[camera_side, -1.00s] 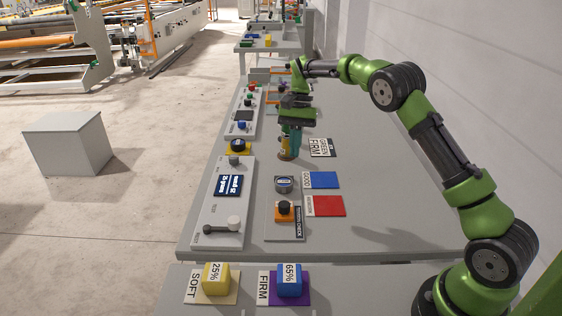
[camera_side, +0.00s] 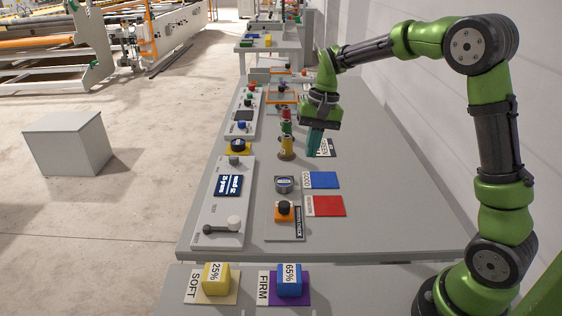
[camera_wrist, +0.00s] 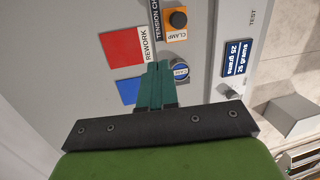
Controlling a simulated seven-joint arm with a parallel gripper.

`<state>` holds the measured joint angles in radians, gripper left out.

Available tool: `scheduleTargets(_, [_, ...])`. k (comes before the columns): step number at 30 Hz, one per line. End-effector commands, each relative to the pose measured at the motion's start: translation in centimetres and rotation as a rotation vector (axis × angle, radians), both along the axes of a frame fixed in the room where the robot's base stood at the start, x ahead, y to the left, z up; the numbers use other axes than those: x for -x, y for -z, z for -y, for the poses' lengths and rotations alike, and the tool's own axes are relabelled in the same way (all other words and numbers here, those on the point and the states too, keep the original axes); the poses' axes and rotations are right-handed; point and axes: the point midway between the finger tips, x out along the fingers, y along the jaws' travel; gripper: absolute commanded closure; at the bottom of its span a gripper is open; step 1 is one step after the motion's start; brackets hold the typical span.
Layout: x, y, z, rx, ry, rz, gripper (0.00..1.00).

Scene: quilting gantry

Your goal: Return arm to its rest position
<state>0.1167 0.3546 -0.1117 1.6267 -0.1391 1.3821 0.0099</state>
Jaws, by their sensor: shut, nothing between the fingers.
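My gripper (camera_side: 314,142) is shut and empty, its teal fingers pointing down over the grey table (camera_side: 370,200). It hangs just right of several thread spools, with a yellow spool (camera_side: 286,147) nearest and red and green ones behind it. The fingers partly cover the white "GREEN FIRM" card (camera_side: 327,148). In the wrist view the closed fingers (camera_wrist: 155,68) show against the table, beside the round gauge (camera_wrist: 180,70). My arm is raised and bent on the right side of the side view.
A control panel (camera_side: 208,215) with a lever lies along the left edge. Yellow (camera_side: 216,278) and blue (camera_side: 289,280) blocks stand in front. The table's right side is clear.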

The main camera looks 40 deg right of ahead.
Motion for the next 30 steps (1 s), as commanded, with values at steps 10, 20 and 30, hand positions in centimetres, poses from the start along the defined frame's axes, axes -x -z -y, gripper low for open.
scheduleTargets(10, [10.7, -4.9, -5.0, 0.072, -0.181, 0.331, 1.00])
scheduleTargets(20, [18.5, -5.7, -7.8, 0.122, -0.282, 0.567, 1.00])
scheduleTargets(30, [18.1, -5.4, -7.7, 0.118, -0.275, 0.543, 1.00])
